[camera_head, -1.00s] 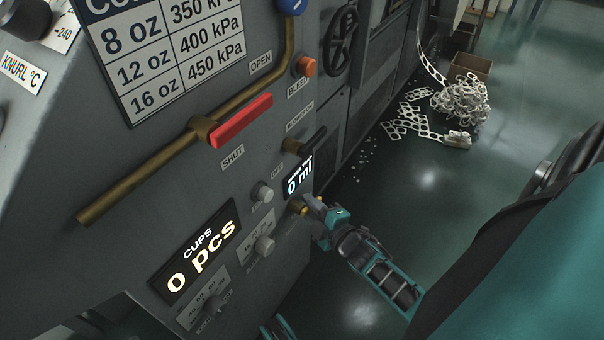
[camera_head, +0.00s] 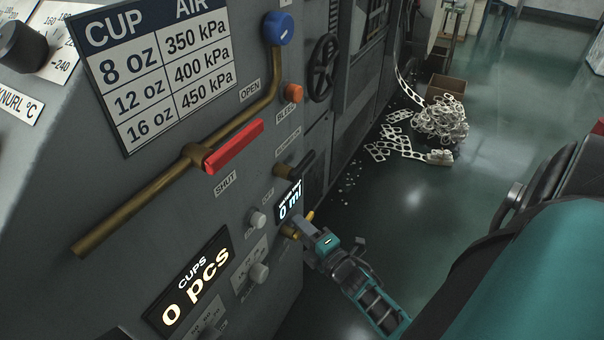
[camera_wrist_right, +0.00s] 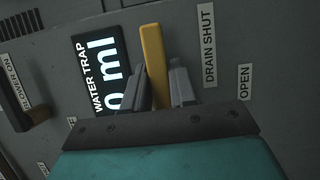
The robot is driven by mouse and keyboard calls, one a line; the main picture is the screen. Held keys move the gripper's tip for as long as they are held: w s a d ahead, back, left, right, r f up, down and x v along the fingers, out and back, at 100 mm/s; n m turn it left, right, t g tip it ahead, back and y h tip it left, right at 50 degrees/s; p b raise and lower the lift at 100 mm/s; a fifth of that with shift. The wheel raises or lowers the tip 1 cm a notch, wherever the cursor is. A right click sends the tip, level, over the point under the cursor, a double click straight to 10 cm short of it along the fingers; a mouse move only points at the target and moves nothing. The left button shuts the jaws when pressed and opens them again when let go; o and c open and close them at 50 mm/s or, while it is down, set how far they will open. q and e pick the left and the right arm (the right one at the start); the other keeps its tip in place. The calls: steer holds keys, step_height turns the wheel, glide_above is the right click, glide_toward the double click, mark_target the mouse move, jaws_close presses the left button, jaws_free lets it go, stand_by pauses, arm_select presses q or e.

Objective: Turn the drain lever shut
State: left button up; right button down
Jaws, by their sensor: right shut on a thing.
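The drain lever is a yellow bar (camera_wrist_right: 154,65) in the right wrist view. It stands between the two fingers of my right gripper (camera_wrist_right: 160,85), which is shut on it. The lever points up in that view, between the water trap display and the "DRAIN SHUT" label (camera_wrist_right: 209,46). The "OPEN" label (camera_wrist_right: 245,82) is further right. In the head view my right gripper (camera_head: 301,229) is at the lower right edge of the machine panel. A yellow end of the lever (camera_head: 309,216) shows beside the fingers. My left gripper is out of view.
The water trap display (camera_head: 290,205) reads 0 ml, just above my right gripper. Grey knobs (camera_head: 258,220) and a red-handled lever (camera_head: 233,147) sit on the panel to the left.

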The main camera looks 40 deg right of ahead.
steer(key=c, duration=1)
jaws_free()
arm_select(q)
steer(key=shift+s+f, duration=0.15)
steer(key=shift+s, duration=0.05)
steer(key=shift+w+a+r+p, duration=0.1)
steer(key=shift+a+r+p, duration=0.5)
steer(key=shift+p, duration=0.6)
arm_select(e)
steer(key=s, duration=1.2)
steer(key=shift+s+a, duration=0.3)
steer(key=shift+s, duration=0.1)
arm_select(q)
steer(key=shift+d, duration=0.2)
